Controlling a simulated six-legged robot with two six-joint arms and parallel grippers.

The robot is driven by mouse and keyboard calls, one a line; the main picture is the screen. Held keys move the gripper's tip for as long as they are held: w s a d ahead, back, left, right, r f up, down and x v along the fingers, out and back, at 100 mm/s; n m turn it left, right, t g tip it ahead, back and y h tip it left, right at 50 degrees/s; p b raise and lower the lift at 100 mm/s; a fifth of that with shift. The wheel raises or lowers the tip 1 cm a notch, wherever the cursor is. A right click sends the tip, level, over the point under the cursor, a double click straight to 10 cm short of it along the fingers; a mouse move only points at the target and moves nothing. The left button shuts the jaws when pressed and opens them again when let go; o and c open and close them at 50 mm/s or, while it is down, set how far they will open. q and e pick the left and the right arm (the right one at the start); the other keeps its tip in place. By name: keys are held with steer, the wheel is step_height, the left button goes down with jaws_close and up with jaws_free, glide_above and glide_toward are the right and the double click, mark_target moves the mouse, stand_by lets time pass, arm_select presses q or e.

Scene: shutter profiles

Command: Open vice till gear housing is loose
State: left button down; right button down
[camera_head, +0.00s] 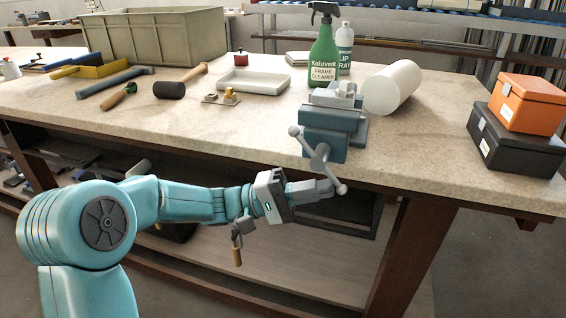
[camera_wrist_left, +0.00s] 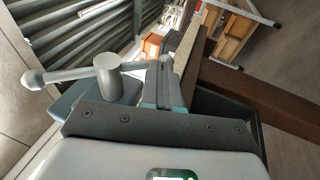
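The blue-grey vice (camera_head: 330,122) stands at the front edge of the bench, its screw and bar handle (camera_head: 316,158) facing me. A small light grey block, which looks like the gear housing (camera_head: 345,88), sits at the top between the jaws. Whether it is loose cannot be seen. My left gripper (camera_head: 326,188) is at the handle's lower end, its fingers close together around the bar next to the end ball. In the left wrist view the handle (camera_wrist_left: 75,74) runs from its far ball through the screw head (camera_wrist_left: 108,78) to my fingers (camera_wrist_left: 164,80). My right gripper is out of view.
Orange (camera_head: 528,103) and black boxes (camera_head: 515,146) are at the right. A mallet (camera_head: 170,89) and other tools lie left. The bench front (camera_head: 230,150) is clear.

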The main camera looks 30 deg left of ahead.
arm_select(q)
steer(key=shift+d, duration=0.4)
stand_by(0.3)
steer(key=shift+w, duration=0.1)
